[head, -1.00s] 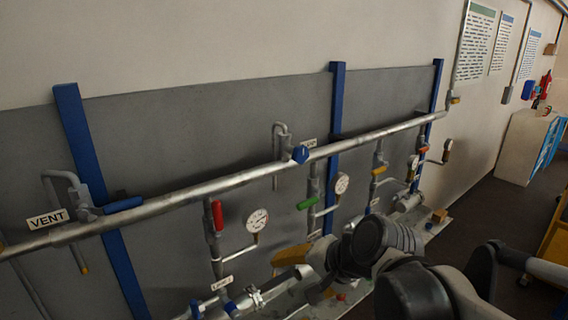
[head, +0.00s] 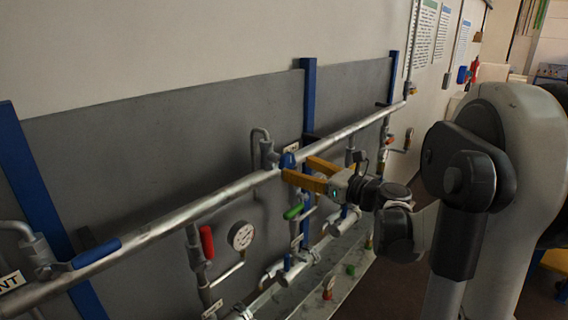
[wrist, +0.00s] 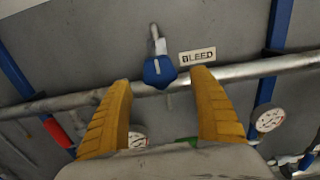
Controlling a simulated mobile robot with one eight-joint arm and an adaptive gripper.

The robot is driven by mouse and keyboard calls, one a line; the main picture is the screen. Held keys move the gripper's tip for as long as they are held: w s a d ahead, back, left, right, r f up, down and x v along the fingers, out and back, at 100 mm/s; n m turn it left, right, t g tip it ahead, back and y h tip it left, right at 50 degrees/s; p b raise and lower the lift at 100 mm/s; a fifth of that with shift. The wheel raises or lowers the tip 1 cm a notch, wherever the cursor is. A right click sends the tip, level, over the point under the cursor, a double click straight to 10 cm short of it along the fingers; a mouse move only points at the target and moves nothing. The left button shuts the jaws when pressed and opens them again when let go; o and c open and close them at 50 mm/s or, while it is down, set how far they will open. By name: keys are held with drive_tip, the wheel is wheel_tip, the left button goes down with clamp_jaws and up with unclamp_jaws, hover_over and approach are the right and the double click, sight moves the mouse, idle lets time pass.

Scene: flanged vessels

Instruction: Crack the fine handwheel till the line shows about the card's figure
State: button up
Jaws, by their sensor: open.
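My gripper (head: 302,174) has yellow fingers, open and empty, at the upper pipe in the head view. In the wrist view its two fingertips (wrist: 161,78) stand apart on either side of a small blue handwheel (wrist: 159,72). The handwheel sits on the pipe beside a label reading BLEED (wrist: 198,56). In the head view the blue handwheel (head: 287,160) is just beyond the fingers, with a grey bent tube (head: 262,140) behind it. I cannot tell whether the fingers touch it. A round white gauge (head: 241,236) hangs below the pipe; its reading is too small to tell. No card's figure is legible.
A long silver pipe (head: 190,206) runs along the grey panel. A red lever (head: 207,242), a green lever (head: 293,212) and a blue lever (head: 97,252) stick out. Blue posts (head: 308,95) hold the panel. Posters (head: 424,35) hang at the far right.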

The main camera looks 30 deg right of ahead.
sight(290, 164)
drive_tip(key=x, duration=0.4)
drive_tip(key=shift+w+a, duration=0.1)
drive_tip(key=shift+w, duration=0.05)
drive_tip(key=c, duration=1.2)
